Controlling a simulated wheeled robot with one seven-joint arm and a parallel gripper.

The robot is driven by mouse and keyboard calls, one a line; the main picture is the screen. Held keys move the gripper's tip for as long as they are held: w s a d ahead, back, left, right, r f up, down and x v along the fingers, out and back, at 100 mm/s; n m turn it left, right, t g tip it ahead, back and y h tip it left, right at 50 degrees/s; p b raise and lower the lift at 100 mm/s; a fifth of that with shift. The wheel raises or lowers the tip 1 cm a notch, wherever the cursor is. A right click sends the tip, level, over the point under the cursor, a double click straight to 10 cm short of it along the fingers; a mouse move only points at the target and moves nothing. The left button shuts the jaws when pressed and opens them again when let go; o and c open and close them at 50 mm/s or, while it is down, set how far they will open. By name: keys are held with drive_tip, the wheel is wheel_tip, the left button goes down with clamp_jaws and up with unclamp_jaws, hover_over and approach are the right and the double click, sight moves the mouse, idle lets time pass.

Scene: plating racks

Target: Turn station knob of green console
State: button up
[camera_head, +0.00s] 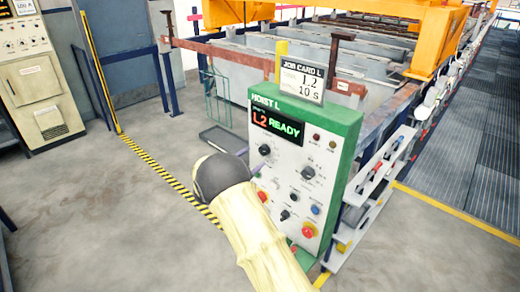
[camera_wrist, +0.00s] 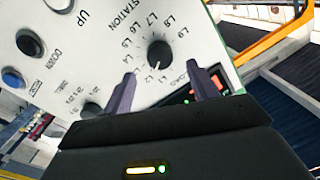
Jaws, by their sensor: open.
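The green console (camera_head: 345,150) has a white front panel with a lit display reading "L2 READY" (camera_head: 277,127). The black round station knob (camera_head: 265,150) sits below the display's left part. In the wrist view the station knob (camera_wrist: 160,53) is ringed by labels up to L9, and its white mark points to the low-number side, near L2. My gripper (camera_wrist: 160,72) is open, with its two purple fingers apart on either side of the knob in the picture. It holds nothing. Whether the fingertips touch the panel cannot be told. In the head view my arm hides most of the gripper.
A smaller dwell knob (camera_wrist: 92,110) and the dark DOWN button (camera_wrist: 30,43) are close by on the panel. A job card (camera_head: 302,82) reading "L2, 10 s" stands on top of the console. A white rack (camera_head: 375,170) is at its right. Floor at left is clear.

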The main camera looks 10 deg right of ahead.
sight(262, 151)
drive_tip(key=p+x, duration=0.1)
drive_tip(key=x, duration=0.4)
drive_tip(key=shift+c, duration=0.5)
drive_tip(key=c, duration=0.9)
drive_tip(key=shift+n, duration=0.4)
drive_tip(key=n, duration=0.4)
drive_tip(key=shift+a+r+n+p, duration=0.1)
drive_tip(key=shift+r+n+p, duration=0.05)
drive_tip(key=shift+n+p, duration=0.2)
drive_tip(key=n+g+p, duration=0.1)
drive_tip(key=n+p, duration=0.1)
drive_tip(key=n, duration=0.4)
drive_tip(key=shift+w, duration=0.1)
drive_tip(key=shift+a, duration=0.1)
drive_tip(key=o, duration=1)
